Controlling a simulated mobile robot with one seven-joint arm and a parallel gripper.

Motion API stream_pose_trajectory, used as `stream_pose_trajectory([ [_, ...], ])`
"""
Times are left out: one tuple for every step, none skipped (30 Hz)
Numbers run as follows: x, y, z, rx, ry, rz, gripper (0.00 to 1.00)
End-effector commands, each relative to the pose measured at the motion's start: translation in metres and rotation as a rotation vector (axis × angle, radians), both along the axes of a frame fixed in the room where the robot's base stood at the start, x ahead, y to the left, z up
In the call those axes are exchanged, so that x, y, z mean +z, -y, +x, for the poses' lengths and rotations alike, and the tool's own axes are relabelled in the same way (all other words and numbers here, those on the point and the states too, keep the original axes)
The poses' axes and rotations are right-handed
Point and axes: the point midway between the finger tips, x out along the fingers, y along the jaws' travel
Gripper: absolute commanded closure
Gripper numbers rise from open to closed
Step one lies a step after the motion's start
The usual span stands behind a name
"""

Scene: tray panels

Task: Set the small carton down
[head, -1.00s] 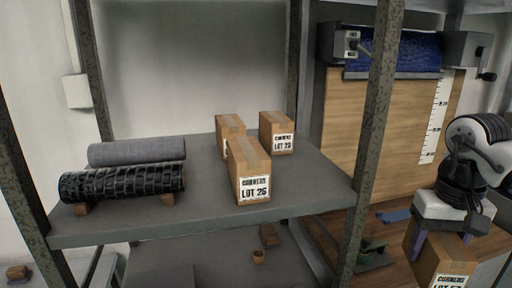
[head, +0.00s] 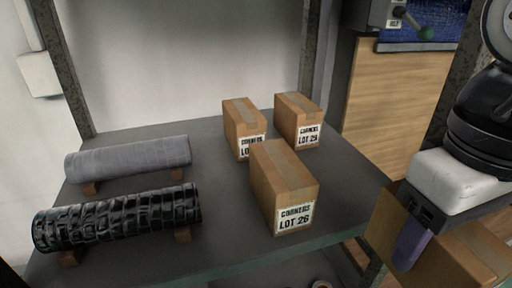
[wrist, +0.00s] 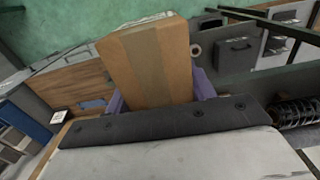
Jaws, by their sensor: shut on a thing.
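My gripper (head: 402,240) is at the right of the head view, shut on a small brown carton (head: 462,262). The carton is partly cut off by the frame edge and partly hidden by the gripper. In the wrist view the same carton (wrist: 150,62) sits between the purple fingers, its tape strip facing the camera.
A grey roll (head: 128,158) and a black ribbed roll (head: 117,217) lie on wooden blocks on the shelf's left. The shelf is bare between the rolls and cartons, and to the right of the cartons. A rusty post (head: 455,95) stands beside my arm.

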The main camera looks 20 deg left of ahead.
Motion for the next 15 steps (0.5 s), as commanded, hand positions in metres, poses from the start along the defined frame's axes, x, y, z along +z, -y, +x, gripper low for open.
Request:
stream_pose_trajectory([
  [0.002, 0.000, -0.004, 0.005, 0.000, 0.000, 0.75],
  [0.002, -0.001, -0.005, 0.008, -0.001, 0.000, 0.75],
  [0.002, -0.002, -0.005, 0.011, -0.001, 0.001, 0.75],
  [0.002, -0.003, -0.004, 0.013, -0.001, 0.001, 0.75],
  [0.003, -0.005, -0.003, 0.014, -0.001, 0.001, 0.75],
  [0.003, -0.008, 0.001, 0.015, -0.001, 0.002, 0.75],
  [0.003, -0.010, 0.004, 0.018, -0.001, 0.002, 0.75],
  [0.003, -0.013, 0.008, 0.018, -0.001, 0.002, 0.75],
  [0.003, -0.018, 0.014, 0.019, -0.001, 0.002, 0.75],
  [0.003, -0.021, 0.018, 0.019, -0.001, 0.002, 0.75],
  [0.003, -0.025, 0.023, 0.019, -0.003, 0.002, 0.75],
  [0.003, -0.029, 0.030, 0.019, -0.001, 0.002, 0.75],
  [0.003, -0.033, 0.034, 0.018, -0.001, 0.002, 0.75],
  [0.003, -0.036, 0.039, 0.018, -0.002, 0.001, 0.75],
  [0.003, -0.041, 0.046, 0.018, -0.001, 0.002, 0.75],
])
